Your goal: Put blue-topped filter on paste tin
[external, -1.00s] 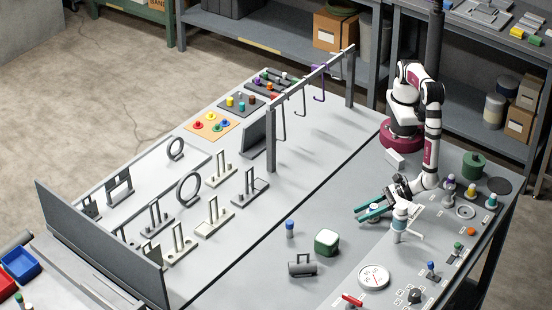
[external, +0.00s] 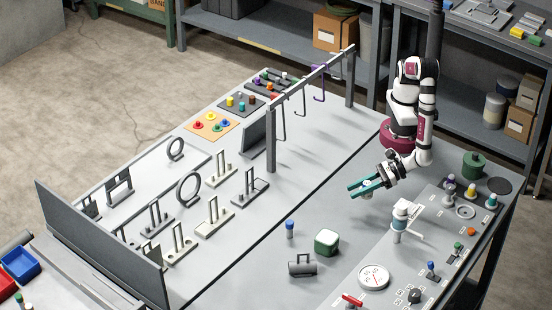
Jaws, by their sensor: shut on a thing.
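My gripper (external: 366,188), with teal fingers, is shut on a small pale thing (external: 367,184) that is mostly hidden between them. It is to the left of the white stand and looks raised above the table. I cannot tell whether the held thing is the blue-topped filter. A small grey cylinder with a blue top (external: 290,229) stands upright on the table, left of and nearer than my gripper. Another small blue-topped piece (external: 431,269) stands on the right-hand panel. I cannot tell for sure which thing is the paste tin; a dark green round can (external: 474,165) stands at the back right.
A white stand with a pale blue-banded cylinder (external: 399,226) is close to my gripper's right. A green-and-white rounded block (external: 326,242), a grey handled weight (external: 302,265) and a white dial (external: 373,277) are nearer. A hook rail (external: 312,77) rises at the left.

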